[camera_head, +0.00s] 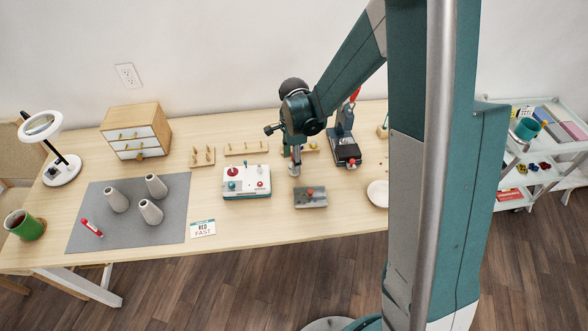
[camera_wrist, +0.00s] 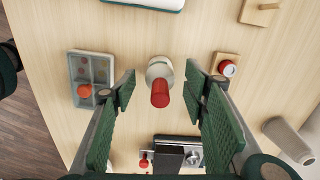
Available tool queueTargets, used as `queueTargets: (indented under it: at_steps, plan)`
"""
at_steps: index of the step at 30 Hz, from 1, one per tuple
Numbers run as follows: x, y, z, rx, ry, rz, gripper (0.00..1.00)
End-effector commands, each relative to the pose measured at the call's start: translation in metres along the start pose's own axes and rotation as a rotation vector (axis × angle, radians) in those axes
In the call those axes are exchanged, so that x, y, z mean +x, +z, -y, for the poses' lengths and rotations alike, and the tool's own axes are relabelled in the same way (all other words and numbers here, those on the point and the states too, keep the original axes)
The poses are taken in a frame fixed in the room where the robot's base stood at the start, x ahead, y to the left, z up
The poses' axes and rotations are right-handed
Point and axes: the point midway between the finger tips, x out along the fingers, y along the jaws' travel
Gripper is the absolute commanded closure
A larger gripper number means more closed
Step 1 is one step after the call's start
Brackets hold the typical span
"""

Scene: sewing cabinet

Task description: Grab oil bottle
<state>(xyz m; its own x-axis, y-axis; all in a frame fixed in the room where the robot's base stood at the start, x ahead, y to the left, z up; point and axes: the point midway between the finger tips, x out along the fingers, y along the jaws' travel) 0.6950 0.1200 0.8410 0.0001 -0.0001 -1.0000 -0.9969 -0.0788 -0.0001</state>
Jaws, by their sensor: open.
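A small pale bottle with a red cap, which looks like the oil bottle (camera_wrist: 159,70), stands on the table in the wrist view. Its red cap points up toward the camera. My gripper (camera_wrist: 159,86) is open above it, with one green finger on each side and a visible gap to the bottle on both sides. In the head view my gripper (camera_head: 293,150) points down, and the pale lower part of the bottle (camera_head: 294,169) shows just below it. The fingers partly hide the bottle there.
A grey tray with a red knob (camera_head: 310,197) lies in front of the bottle. A white control box (camera_head: 246,187) stands to the left. A black-based machine (camera_head: 345,150) stands to the right. A wooden block with a red-topped piece (camera_wrist: 228,68) is close to one finger.

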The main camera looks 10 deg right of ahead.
Motion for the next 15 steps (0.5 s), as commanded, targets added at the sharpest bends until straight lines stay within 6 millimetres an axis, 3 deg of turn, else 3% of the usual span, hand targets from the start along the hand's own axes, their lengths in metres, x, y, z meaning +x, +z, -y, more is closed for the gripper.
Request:
queueTargets:
  at_steps: [7,15]
  plan:
    - [0.028,0.0,0.0,0.0,0.0,0.0,0.56]
    - [0.038,0.0,0.0,0.0,0.0,0.0,0.56]
